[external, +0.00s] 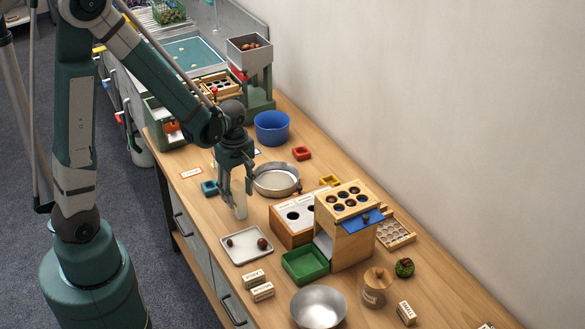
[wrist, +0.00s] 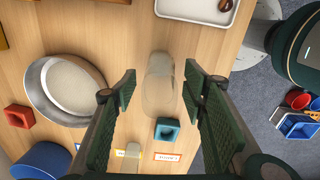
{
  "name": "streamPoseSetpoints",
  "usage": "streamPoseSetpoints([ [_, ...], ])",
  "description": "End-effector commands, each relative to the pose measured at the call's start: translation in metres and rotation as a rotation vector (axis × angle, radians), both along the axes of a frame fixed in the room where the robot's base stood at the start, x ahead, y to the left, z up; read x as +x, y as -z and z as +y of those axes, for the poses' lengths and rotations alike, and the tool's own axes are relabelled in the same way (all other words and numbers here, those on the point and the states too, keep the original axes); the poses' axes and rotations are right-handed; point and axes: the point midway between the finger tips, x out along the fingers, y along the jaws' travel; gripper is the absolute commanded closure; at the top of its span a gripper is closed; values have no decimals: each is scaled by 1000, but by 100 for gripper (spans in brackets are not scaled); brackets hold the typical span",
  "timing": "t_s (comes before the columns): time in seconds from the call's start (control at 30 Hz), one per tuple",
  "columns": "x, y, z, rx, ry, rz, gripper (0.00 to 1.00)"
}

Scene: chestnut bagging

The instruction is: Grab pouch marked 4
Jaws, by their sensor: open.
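A pale, translucent upright object (external: 240,207), possibly a pouch, stands on the wooden table under my gripper (external: 238,193). In the wrist view the same translucent object (wrist: 161,88) lies between the two spread fingers of my gripper (wrist: 160,82), with a gap on each side. My gripper is open and empty, pointing down. I cannot read any number 4 on the object, and no other pouch is clear in these views.
A round metal pan (external: 277,180) stands close to the right of my gripper. A teal block (external: 209,188) is to its left. A white tray (external: 246,248) with chestnuts, a wooden box (external: 345,235) and a green tray (external: 306,265) are nearer. A blue bowl (external: 271,127) stands behind.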

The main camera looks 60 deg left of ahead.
Motion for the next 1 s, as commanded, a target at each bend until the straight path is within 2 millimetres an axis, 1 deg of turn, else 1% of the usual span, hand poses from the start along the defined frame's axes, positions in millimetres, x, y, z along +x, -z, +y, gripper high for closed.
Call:
streamPoseSetpoints([
  [0.03, 0, 7, 0, 0, 0, 0, 57],
  [0.2, 1, 26, 1, 0, 0, 0, 57],
  [0.4, 1, 38, 1, 0, 0, 0, 57],
  [1.0, 0, 38, 1, 0, 0, 0, 57],
])
